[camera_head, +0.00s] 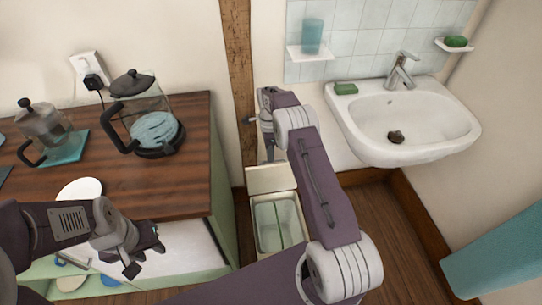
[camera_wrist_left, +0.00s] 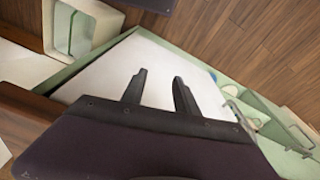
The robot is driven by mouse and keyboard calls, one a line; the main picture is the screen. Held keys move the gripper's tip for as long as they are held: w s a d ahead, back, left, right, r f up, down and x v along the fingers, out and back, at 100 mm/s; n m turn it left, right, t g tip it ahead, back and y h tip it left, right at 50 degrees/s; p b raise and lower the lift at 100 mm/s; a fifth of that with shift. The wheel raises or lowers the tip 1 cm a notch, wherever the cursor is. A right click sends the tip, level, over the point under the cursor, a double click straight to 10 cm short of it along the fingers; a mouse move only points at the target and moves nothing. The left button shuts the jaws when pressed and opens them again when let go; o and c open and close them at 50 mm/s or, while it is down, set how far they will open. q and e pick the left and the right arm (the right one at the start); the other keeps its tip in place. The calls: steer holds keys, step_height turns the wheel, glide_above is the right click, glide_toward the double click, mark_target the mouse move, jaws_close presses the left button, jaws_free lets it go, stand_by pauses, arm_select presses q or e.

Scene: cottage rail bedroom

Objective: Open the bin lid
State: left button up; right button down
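The bin (camera_head: 252,222) is a cream box on the floor right of the wooden counter. Its top shows open, with a pale green interior. A cream panel (camera_head: 270,179), apparently the raised lid, stands at its back edge. The bin also shows at the top left of the left wrist view (camera_wrist_left: 48,28). My right arm reaches over the bin's right side towards the wall behind.
A glass kettle (camera_head: 154,118) and a glass pot (camera_head: 45,125) stand on the wooden counter (camera_head: 185,185). A white sink (camera_head: 430,125) is on the right wall side. Below the counter is a shelf with dishes. Wooden floor (camera_head: 400,235) is clear on the right.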

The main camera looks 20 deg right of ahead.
steer(key=c, duration=1.3)
jaws_free()
steer(key=f, duration=0.2)
steer(key=s+f, duration=0.1)
steer(key=shift+s+a, duration=0.1)
steer(key=shift+a, duration=0.2)
steer(key=shift+c, duration=0.2)
steer(key=o, duration=0.6)
steer(key=shift+f+g, duration=0.15)
steer(key=shift+g, duration=0.15)
steer(key=shift+o, duration=0.2)
steer(key=shift+w, duration=0.2)
steer(key=shift+r, duration=0.35)
steer(key=r, duration=0.1)
steer(key=w+r+p, duration=0.1)
steer(key=shift+d+r, duration=0.15)
steer(key=shift+r, duration=0.2)
steer(key=c, duration=0.8)
arm_select(q)
steer(key=shift+w+d+r+p, duration=0.2)
steer(key=shift+w+r+p, duration=0.45)
steer(key=shift+w+p, duration=0.1)
arm_select(e)
steer(key=r, duration=0.6)
steer(key=shift+w+d+r, duration=0.15)
steer(key=shift+w+r, duration=0.05)
steer(key=shift+r, duration=0.05)
steer(key=shift+s, duration=0.1)
